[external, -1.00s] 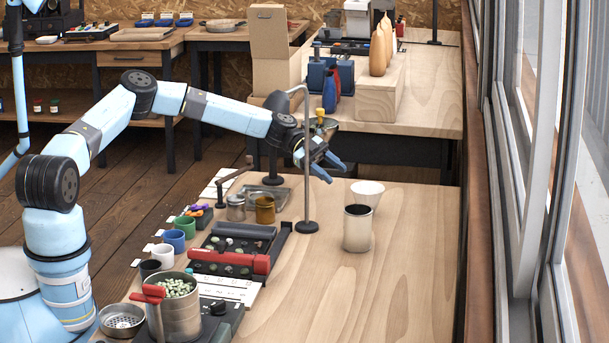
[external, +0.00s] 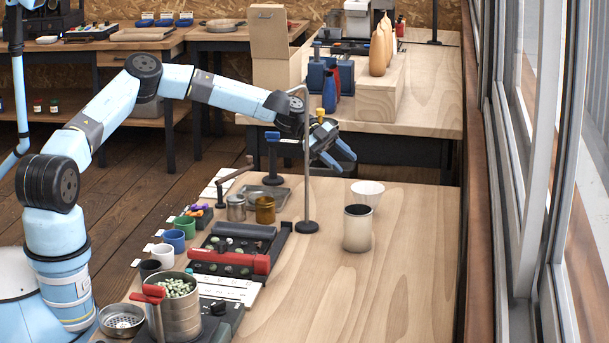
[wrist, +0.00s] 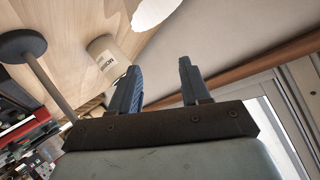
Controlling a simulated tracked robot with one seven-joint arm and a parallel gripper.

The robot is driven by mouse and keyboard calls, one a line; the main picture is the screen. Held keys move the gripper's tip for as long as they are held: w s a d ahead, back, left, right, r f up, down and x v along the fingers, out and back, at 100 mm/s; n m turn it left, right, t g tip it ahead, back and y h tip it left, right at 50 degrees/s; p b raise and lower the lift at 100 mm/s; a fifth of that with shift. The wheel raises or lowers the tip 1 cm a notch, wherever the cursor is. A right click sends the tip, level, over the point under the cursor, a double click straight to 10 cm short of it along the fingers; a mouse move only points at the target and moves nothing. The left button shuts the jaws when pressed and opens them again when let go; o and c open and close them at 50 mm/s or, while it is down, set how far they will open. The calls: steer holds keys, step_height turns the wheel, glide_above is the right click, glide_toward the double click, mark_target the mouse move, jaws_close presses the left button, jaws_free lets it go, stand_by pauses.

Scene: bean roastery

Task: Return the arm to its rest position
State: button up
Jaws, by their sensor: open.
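My gripper (external: 346,163) is open and empty in the external view, held above the far end of the near bench beside the thin metal stand (external: 307,190). My arm stretches out from the left, bent at a raised elbow. In the wrist view my gripper's two fingers (wrist: 160,85) are apart with nothing between them. A cream canister (external: 357,230) with a dark top stands upright on the bench below and to the right of my gripper. It also shows in the wrist view (wrist: 107,62). A white bowl (external: 368,190) is just behind it.
A steel pot of green beans (external: 174,308), several coloured cups and a dark tray with a red roller (external: 228,262) line the bench's left side. The bench's right half (external: 400,290) is mostly clear. Window frames (external: 540,170) run along the right.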

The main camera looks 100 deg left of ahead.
steer(key=w+d+r+m+y, duration=0.3)
steer(key=w+d+r, duration=0.8)
steer(key=d+r, duration=0.3)
steer(key=s+d+r+n+g, duration=0.1)
steer(key=s+d+r+g, duration=0.1)
steer(key=d, duration=0.9)
steer(key=s+d+r+g, duration=0.2)
steer(key=d+r+g, duration=0.1)
steer(key=d, duration=0.8)
steer(key=s+d+r+n+g+y, duration=0.1)
steer(key=s+d+r+n+y, duration=0.2)
steer(key=s+d, duration=0.6)
steer(key=s+d+r+n+y, duration=0.1)
steer(key=s+d+r+n, duration=0.35)
steer(key=s, duration=0.65)
steer(key=s+d+n, duration=0.2)
steer(key=s+n, duration=0.1)
steer(key=s, duration=0.9)
steer(key=s+d+r+n+h, duration=0.1)
steer(key=s+d+n, duration=0.2)
steer(key=s, duration=1)
